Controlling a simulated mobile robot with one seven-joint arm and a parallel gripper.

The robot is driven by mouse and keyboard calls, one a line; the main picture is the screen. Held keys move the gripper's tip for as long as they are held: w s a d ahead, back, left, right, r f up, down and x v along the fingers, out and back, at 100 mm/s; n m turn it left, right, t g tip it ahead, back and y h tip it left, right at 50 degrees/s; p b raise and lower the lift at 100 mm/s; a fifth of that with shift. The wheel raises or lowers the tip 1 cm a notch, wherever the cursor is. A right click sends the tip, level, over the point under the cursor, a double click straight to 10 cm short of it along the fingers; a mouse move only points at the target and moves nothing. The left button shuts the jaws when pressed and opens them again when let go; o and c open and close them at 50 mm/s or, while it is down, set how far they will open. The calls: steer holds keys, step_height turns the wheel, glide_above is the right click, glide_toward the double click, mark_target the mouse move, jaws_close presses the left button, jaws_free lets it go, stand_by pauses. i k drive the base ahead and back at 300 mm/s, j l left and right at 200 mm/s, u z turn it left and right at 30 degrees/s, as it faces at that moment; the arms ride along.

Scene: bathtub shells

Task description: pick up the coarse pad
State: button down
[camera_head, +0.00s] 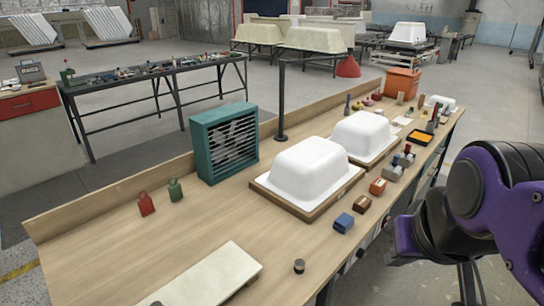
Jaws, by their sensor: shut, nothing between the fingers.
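Three small block-shaped pads lie in a row on the workbench (190,230), to the right of the nearest white tub shell. They are a blue block (344,223), a brown block with a pale label (362,203) and an orange block (377,186). I cannot tell from their looks which one is the coarse pad. My purple and black arm fills the right edge of the view, beside the bench. My gripper's fingers do not show. No pad is seen in a grip.
White tub shells (305,168) stand on wooden boards behind the blocks. A grey holder with small bottles (398,165) is beyond the orange block. A dark round knob (299,266) and a pale slab (212,278) lie nearer. A teal fan (224,143) stands at the back edge.

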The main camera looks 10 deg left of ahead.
mark_target(363, 203)
steer(key=u, duration=0.8)
steer(key=z, duration=1.05)
steer(key=k, duration=0.35)
steer(key=k+u, duration=0.15)
steer(key=u, duration=0.25)
steer(key=k+u, duration=0.15)
steer(key=u, duration=0.25)
steer(key=i+l+u, duration=0.1)
steer(key=u, duration=0.25)
steer(key=l+u, duration=0.3)
steer(key=i+l, duration=0.1)
steer(key=l, duration=0.3)
steer(key=i+l, duration=0.15)
steer(key=l, duration=0.25)
steer(key=i+l, duration=0.1)
steer(key=l, duration=0.3)
steer(key=i+l, duration=0.1)
steer(key=l, duration=0.3)
